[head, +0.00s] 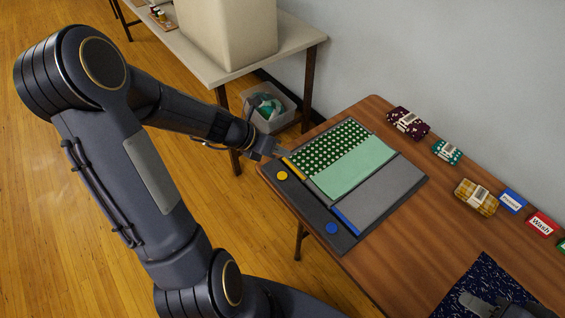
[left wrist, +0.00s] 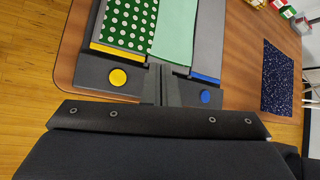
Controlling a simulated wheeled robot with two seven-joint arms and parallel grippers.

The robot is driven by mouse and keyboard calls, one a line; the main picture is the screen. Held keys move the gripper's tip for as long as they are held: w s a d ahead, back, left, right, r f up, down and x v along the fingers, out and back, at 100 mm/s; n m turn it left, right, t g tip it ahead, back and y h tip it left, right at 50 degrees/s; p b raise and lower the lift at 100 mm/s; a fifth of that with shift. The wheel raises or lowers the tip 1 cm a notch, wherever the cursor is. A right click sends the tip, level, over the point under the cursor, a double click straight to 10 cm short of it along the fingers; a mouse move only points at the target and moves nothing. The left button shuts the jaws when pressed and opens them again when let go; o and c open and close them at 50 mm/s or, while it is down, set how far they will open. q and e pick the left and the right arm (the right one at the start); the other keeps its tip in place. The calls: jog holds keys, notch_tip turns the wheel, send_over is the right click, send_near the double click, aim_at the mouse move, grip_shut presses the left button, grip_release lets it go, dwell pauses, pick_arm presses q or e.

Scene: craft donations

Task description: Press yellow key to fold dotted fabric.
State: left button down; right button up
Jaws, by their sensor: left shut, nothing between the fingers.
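The yellow key (head: 282,175) is a round button on the dark front strip of a grey folding board (head: 385,195). It also shows in the left wrist view (left wrist: 118,77). The dotted fabric (head: 327,145), dark green with pale dots, lies flat on the board's left panel, with its plain mint part (head: 352,170) across the middle. My left gripper (head: 278,153) is shut and empty, near the board's front left corner and close to the yellow key. In the left wrist view its fingertips (left wrist: 161,72) appear between the yellow and blue keys. My right gripper (head: 468,299) is partly visible at the bottom right; its jaws are unclear.
A blue key (head: 331,228) is on the same strip. Folded fabric bundles, maroon (head: 408,122), teal (head: 447,151) and yellow (head: 476,196), lie along the wall near small label blocks (head: 542,223). Navy speckled fabric (head: 480,272) lies at lower right. A bin (head: 268,108) stands behind.

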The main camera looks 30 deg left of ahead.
aim_at(279, 177)
pick_arm(q)
jog(key=f+n, duration=0.1)
jog(key=w+a+n, duration=0.1)
jog(key=shift+w+a+f+n, duration=0.2)
jog(key=shift+a+f+n, duration=0.05)
jog(key=shift+f+n, duration=0.1)
pick_arm(e)
jog(key=shift+w+a+r, duration=0.1)
jog(key=shift+w+r, duration=0.05)
jog(key=shift+w, duration=0.25)
